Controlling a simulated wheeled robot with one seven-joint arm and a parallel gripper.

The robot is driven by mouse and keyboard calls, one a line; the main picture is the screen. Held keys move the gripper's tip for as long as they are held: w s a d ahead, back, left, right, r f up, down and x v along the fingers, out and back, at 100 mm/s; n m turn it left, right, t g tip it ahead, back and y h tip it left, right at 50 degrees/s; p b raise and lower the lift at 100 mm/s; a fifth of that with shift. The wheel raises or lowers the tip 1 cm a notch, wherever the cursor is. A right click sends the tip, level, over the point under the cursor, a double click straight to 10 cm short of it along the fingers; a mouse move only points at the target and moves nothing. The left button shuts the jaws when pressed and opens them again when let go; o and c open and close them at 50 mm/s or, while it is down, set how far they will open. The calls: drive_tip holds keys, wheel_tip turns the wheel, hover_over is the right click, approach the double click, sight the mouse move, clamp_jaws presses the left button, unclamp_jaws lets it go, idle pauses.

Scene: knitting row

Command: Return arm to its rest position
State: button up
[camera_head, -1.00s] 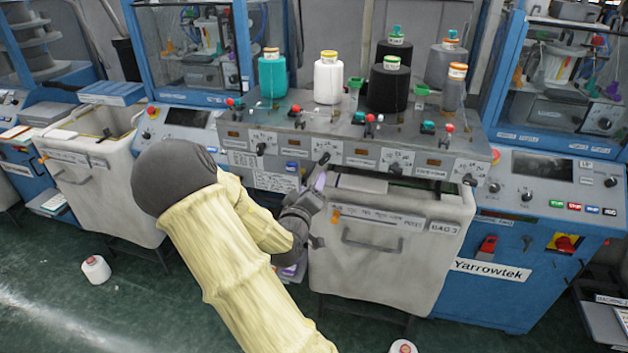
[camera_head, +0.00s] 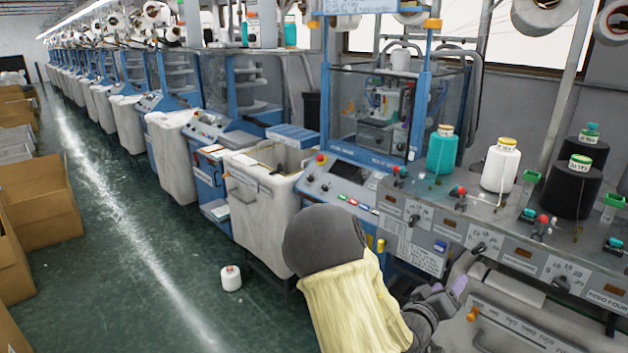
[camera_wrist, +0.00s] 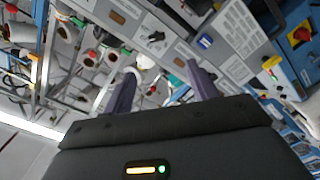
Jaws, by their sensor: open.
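My gripper (camera_head: 462,275) is at the lower right of the head view, in front of the grey machine panel (camera_head: 470,232). My arm, in a pale yellow sleeve, reaches up from the bottom edge and bends toward it. In the wrist view my gripper (camera_wrist: 160,85) shows two purple-grey fingers spread apart with nothing between them. The panel with labels and knobs lies beyond the fingers there. Whether the gripper touches the panel or the bin below it cannot be told.
A white bin (camera_head: 262,215) is left of my arm.

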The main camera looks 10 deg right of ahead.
drive_tip(key=a+f+m+g+y, duration=0.1)
drive_tip(key=a+f+g+y, duration=0.1)
drive_tip(key=a+f+y, duration=0.8)
drive_tip(key=s+a+r+n+g+y, duration=0.1)
drive_tip(key=s+a+r+g+y, duration=0.1)
drive_tip(key=s+a, duration=0.4)
drive_tip(key=s+a+r+n+g+y, duration=0.1)
drive_tip(key=s+a+r+g+y, duration=0.1)
drive_tip(key=s+a, duration=0.5)
drive_tip(key=shift+s+a+r+g+y, duration=0.15)
drive_tip(key=shift+a+r+g+y, duration=0.25)
drive_tip(key=shift+r+g, duration=0.45)
